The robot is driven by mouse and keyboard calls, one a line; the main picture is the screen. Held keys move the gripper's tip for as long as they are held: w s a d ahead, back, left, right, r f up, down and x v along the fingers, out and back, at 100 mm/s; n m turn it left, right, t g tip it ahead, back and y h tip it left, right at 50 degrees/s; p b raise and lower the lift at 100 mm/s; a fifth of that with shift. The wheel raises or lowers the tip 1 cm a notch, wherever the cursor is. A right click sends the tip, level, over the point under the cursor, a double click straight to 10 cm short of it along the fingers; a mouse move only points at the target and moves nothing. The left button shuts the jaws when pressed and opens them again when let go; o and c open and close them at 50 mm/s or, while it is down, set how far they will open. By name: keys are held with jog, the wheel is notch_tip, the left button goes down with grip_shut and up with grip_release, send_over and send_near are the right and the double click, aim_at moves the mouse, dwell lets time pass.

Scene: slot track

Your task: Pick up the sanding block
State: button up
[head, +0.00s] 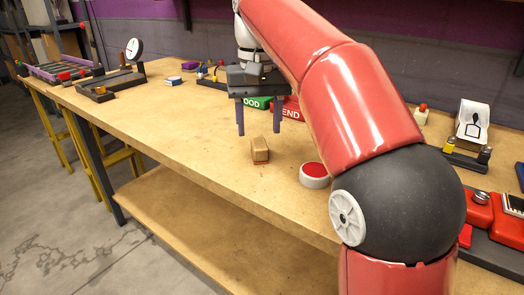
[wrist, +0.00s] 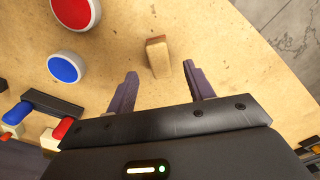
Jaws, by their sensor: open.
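The block looks apart from both fingers.
A white round button with a red top (head: 314,175) stands right of the block. A blue-topped one (wrist: 64,67) shows in the wrist view. Green (head: 257,102) and red (head: 287,108) lettered blocks lie behind my gripper. The bench left of the block is clear.

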aim_at(259, 142)
notch_tip(259, 142, down, 5)
jog(key=shift+f+b, duration=0.1)
jog(key=shift+b, duration=0.65)
jog(key=c, duration=1.1)
jog(key=shift+c, duration=0.2)
jog(key=shift+r, duration=0.2)
notch_tip(259, 142, up, 10)
jog(key=p, duration=0.3)
jog(key=shift+f, duration=0.1)
